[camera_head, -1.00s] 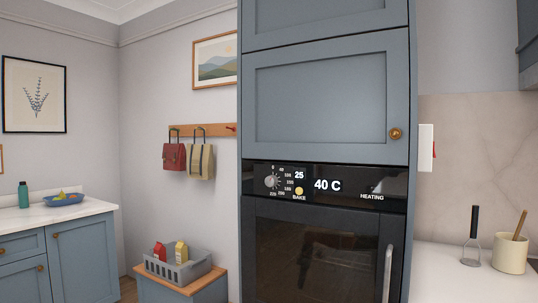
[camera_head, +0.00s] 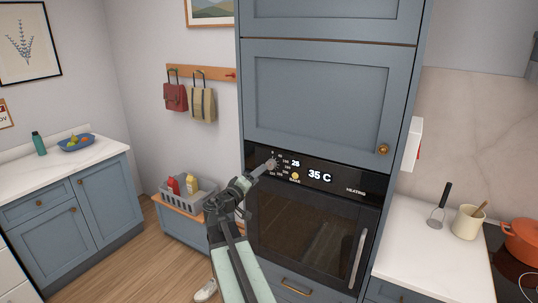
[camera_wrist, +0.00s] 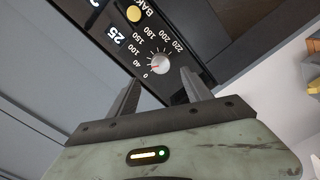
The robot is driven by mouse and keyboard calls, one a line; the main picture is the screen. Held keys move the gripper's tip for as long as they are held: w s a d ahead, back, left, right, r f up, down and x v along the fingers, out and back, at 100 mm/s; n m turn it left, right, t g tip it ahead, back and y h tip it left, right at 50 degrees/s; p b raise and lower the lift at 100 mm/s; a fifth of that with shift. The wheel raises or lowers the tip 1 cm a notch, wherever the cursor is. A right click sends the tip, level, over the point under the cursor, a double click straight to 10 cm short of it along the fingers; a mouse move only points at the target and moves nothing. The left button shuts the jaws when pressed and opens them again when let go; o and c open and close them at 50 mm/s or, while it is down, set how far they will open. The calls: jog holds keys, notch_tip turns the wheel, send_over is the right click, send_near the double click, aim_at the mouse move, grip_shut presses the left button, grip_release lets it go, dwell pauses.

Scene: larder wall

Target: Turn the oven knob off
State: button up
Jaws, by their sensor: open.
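The oven knob (camera_wrist: 160,64) is a small silver dial on the black panel, seen in the wrist view with its printed scale around it. Its red mark points toward the low end, near 0 and 40. In the head view the knob (camera_head: 271,164) is at the panel's left, partly behind my gripper's tip. My gripper (camera_wrist: 161,76) is open, its fingers on either side of the knob; I cannot tell whether they touch it. The oven display (camera_head: 319,175) reads 35 C, with a smaller 25 and the word HEATING.
The yellow BAKE button (camera_head: 295,176) is close to the knob. The oven door handle (camera_head: 358,258) juts out at lower right. A grey crate (camera_head: 190,204) with bottles stands on a low cabinet left of the oven. The wooden floor in front is mostly clear.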

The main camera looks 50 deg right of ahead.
aim_at(269, 166)
jog(key=x, duration=0.8)
jog(key=shift+a+f, duration=0.1)
jog(key=shift+f, duration=0.05)
grip_shut()
